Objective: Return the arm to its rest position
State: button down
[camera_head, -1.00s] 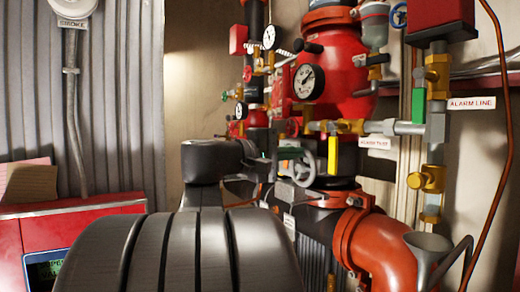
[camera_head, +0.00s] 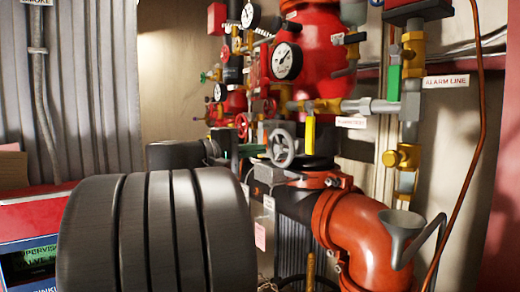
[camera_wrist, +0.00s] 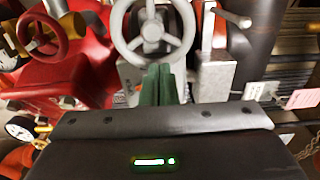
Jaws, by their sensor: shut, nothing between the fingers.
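My gripper (camera_wrist: 160,84) shows in the wrist view as two green fingers pressed together with nothing between them. They point toward the grey handwheel (camera_wrist: 152,28); whether they touch it I cannot tell. The same grey handwheel (camera_head: 284,147) stands just right of my arm's far end, on the riser pipework.
The red riser valve (camera_head: 318,55) with a pressure gauge (camera_head: 287,61) stands at centre. An orange pipe elbow (camera_head: 365,235) and a grey funnel (camera_head: 401,225) are at lower right. A red panel (camera_head: 45,215) with a lit display (camera_head: 35,257) is at lower left. A red handwheel (camera_wrist: 42,34) is near my gripper.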

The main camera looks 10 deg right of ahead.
jog(key=v, duration=0.2)
jog(key=shift+s+a+r, duration=0.1)
jog(key=shift+s+a, duration=0.05)
jog(key=shift+a, duration=0.1)
jog(key=shift+p+x, duration=0.35)
jog(key=shift+x, duration=1.45)
